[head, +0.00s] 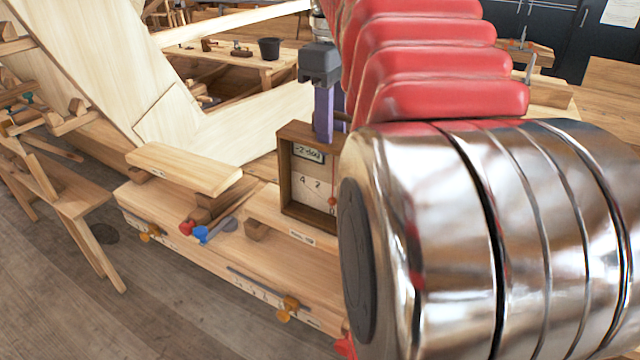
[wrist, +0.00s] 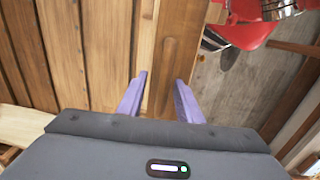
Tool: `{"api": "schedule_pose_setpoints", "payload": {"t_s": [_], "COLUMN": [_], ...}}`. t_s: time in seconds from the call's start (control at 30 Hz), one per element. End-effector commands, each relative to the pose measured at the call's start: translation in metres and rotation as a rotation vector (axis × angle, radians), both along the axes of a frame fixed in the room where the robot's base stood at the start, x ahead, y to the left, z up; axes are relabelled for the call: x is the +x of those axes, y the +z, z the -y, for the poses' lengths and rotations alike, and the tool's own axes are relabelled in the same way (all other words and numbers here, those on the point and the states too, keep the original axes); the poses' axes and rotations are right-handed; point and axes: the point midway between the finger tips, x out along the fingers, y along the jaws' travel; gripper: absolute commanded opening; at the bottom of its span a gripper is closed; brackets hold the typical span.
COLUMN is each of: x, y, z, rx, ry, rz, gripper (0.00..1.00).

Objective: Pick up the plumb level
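The plumb level (head: 304,180) is a dark-framed wooden box with a pale face, numbers, a "-2 deg" label and a red pointer. It stands upright on the plank bench in the head view, its right side hidden by my arm. My gripper (head: 330,138) points down at its top edge, with one purple finger overlapping the front. In the wrist view, a brown wooden bar, which looks like the top of the level (wrist: 172,62), lies between the two spread fingers (wrist: 161,78). The fingers are apart; I cannot see firm contact on both sides.
A sawhorse (head: 75,200) stands at the left. A black bucket (head: 269,48) is on a table behind.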

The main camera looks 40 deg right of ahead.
Motion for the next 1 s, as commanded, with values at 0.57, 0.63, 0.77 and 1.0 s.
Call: {"api": "schedule_pose_setpoints", "payload": {"t_s": [0.57,0.63,0.77,1.0], "x": [-0.007,-0.007,-0.006,-0.006], "y": [-0.037,-0.044,-0.051,-0.052], "z": [-0.001,-0.001,-0.001,-0.001], "rx": [0.002,0.002,0.001,0.0], "ry": [0.0,0.001,0.001,0.002], "rz": [-0.003,-0.002,0.0,0.0], "gripper": [0.32,0.32,0.32,0.32]}}
